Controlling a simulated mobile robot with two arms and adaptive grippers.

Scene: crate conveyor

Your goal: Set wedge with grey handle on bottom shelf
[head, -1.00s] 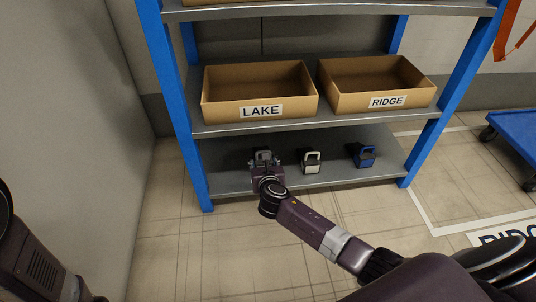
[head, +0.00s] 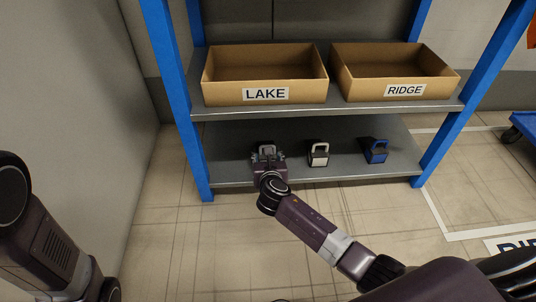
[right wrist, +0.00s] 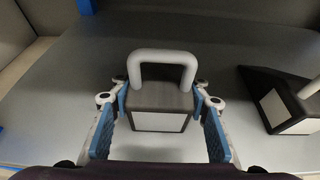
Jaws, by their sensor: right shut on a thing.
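The wedge with the grey handle (head: 267,148) is at the left of the bottom shelf (head: 225,143), near its front edge. My right gripper (head: 268,157) reaches it from the front and is shut on it. In the right wrist view the dark wedge body with a pale front face (right wrist: 158,101) stands upright between the two blue-padded fingers (right wrist: 160,95), its grey loop handle on top. It looks level and at the shelf surface; I cannot tell whether it bears on it. My left gripper is out of view; only part of the left arm shows.
A wedge with a whitish handle (head: 318,154) and a blue wedge (head: 375,151) stand to the right on the bottom shelf. Cardboard boxes labelled LAKE (head: 222,94) and RIDGE (head: 355,92) stand on the shelf above. Blue posts (head: 176,100) frame the rack.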

